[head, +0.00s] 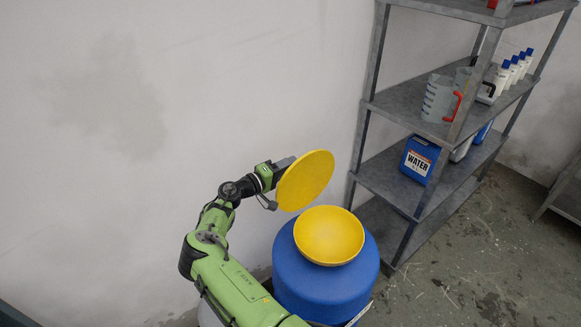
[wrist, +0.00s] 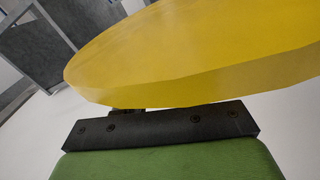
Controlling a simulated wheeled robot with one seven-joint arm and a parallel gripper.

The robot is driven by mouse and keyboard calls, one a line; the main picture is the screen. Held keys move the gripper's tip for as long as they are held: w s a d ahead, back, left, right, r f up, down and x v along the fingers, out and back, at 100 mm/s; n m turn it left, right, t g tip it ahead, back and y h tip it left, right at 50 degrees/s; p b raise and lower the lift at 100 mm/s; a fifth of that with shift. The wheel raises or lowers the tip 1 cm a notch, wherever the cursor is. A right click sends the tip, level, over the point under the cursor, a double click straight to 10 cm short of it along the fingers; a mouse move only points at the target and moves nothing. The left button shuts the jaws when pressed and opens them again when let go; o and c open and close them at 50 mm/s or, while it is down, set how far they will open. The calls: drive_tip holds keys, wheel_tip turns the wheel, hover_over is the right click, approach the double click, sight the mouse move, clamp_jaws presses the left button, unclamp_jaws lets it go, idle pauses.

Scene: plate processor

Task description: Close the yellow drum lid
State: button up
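The yellow lid (head: 306,181), a round flat disc, stands steeply tilted above the back left of a yellow bowl-shaped funnel (head: 330,236). The funnel sits on top of a blue drum (head: 318,285), and its inside is uncovered. The lid's lower edge is close to the funnel's rim; I cannot tell if they touch. My gripper (head: 285,164) is at the lid's left, behind its face. In the wrist view the lid (wrist: 200,55) spans the picture close in front of my gripper's dark mount and hides the fingers. I cannot tell whether they grip it.
A grey metal shelf rack (head: 400,190) stands right of the drum, holding a blue water container (head: 419,160), a clear jug (head: 439,99) and several white bottles. A pale wall (head: 150,130) is close behind my arm. Floor at the lower right is clear.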

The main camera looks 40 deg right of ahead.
drive_tip(key=shift+d, duration=0.6)
drive_tip(key=shift+s, duration=0.1)
clamp_jaws()
drive_tip(key=shift+f, duration=0.1)
